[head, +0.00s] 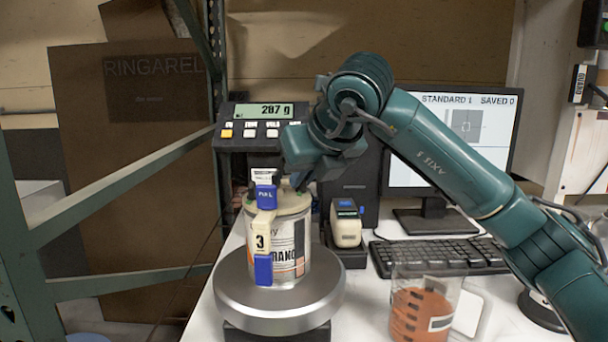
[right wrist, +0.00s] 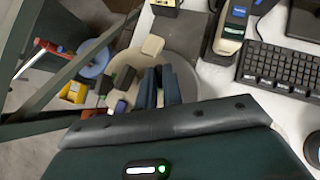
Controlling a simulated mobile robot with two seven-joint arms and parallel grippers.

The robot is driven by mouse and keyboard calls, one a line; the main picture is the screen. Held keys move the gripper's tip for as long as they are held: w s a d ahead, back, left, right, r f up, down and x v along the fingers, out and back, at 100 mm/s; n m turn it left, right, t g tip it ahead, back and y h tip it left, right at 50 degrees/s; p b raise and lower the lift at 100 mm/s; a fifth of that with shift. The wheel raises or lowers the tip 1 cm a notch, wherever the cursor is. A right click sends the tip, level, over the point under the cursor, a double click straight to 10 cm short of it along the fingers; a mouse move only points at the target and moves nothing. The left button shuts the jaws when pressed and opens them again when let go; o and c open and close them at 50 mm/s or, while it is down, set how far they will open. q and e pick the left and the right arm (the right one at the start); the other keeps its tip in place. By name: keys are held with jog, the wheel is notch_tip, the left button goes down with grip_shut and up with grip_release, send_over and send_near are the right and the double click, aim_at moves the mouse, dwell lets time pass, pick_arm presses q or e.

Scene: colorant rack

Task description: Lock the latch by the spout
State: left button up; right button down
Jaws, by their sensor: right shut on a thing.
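A paint can (head: 288,240) with a printed label stands upright on the round scale plate (head: 235,290). On its near side is a cream dispensing part marked 3 (head: 261,240), with a blue PULL piece (head: 266,197) above and a blue block (head: 263,270) below. My right gripper (head: 302,183) is low over the can's lid, right of the PULL piece. In the right wrist view its blue-grey fingers (right wrist: 160,88) are close together, shut on a small part at the can top. The fingers hide that part, seemingly the latch. My left gripper is not in view.
A handheld device (head: 346,225) stands in a dock to the right. A beaker of orange-brown material (head: 420,312), a keyboard (head: 440,255) and a monitor (head: 470,125) are further right. A green frame (head: 110,200) stands left.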

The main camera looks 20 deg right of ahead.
dwell(0.4)
jog(key=c, duration=1.5)
grip_release()
jog(key=shift+c, duration=0.2)
jog(key=v, duration=1.3)
jog(key=shift+a+b, duration=0.15)
jog(key=shift+b, duration=0.25)
jog(key=shift+r, duration=0.1)
